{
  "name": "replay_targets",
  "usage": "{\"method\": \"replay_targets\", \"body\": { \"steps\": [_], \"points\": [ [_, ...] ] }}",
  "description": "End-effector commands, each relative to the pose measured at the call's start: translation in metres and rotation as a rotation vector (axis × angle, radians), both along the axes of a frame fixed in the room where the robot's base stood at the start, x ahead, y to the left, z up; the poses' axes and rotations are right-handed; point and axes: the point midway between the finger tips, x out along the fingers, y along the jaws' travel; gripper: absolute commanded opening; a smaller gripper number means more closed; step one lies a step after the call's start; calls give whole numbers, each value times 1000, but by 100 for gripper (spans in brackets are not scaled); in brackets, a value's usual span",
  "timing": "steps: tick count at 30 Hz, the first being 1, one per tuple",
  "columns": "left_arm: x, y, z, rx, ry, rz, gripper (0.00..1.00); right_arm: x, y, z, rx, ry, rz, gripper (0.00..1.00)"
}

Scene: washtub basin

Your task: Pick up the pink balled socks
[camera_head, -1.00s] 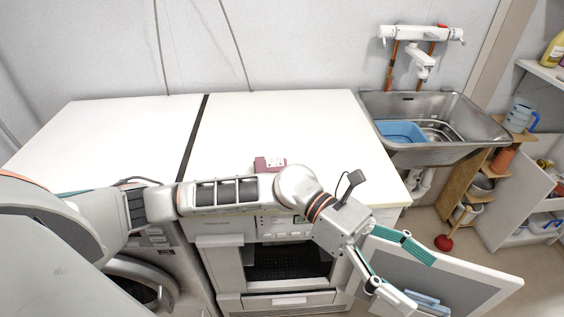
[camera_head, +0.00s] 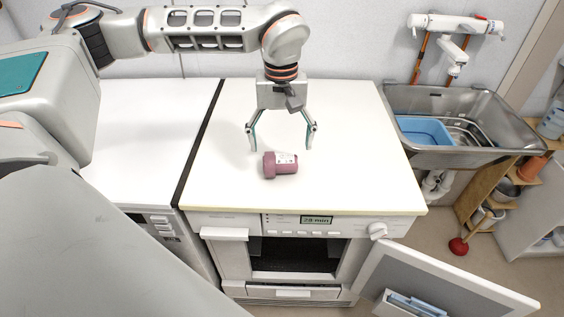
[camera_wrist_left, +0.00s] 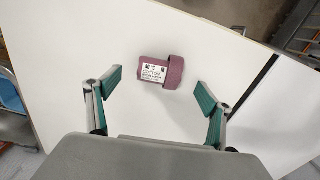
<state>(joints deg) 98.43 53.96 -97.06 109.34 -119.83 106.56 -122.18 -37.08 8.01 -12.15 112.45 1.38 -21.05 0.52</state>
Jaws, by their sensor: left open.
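The pink balled socks (camera_head: 280,164), a mauve bundle with a thicker end and a white printed label, lie on the white top of the right machine (camera_head: 340,180). They also show in the left wrist view (camera_wrist_left: 162,74), label facing the camera, beyond and between the open fingers. My left gripper (camera_head: 281,143) points down over the worktop, with its fingers wide apart and empty. In the head view its tips are slightly behind the socks, one to each side. I cannot tell their exact height. My right gripper is not in view.
A dark gap (camera_head: 205,130) separates the two white tops. A metal sink (camera_head: 465,142) with a blue basin (camera_head: 424,130) stands to the right. The machine's door (camera_head: 440,275) hangs open below. The worktop around the socks is clear.

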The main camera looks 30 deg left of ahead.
Motion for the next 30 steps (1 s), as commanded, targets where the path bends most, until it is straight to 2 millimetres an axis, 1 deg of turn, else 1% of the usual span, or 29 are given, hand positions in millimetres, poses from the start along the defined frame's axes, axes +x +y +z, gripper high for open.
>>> {"method": "replay_targets", "body": {
  "steps": [3,10,18,21,26,27,29,30],
  "points": [
    [-1,0,-14,1,3,0,81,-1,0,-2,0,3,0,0],
    [0,1,-32,-2,4,0,81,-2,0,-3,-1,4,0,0],
    [0,4,-69,-2,4,0,81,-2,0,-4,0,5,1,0],
    [1,3,-73,-2,1,0,81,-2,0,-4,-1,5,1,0],
    [1,3,-72,-3,0,0,81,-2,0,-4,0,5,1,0],
    [1,3,-72,-3,0,0,70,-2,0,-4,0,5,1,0],
    [1,3,-72,-3,0,0,55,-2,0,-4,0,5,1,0],
    [1,3,-72,-3,0,0,44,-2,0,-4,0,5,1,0]
  ]
}}
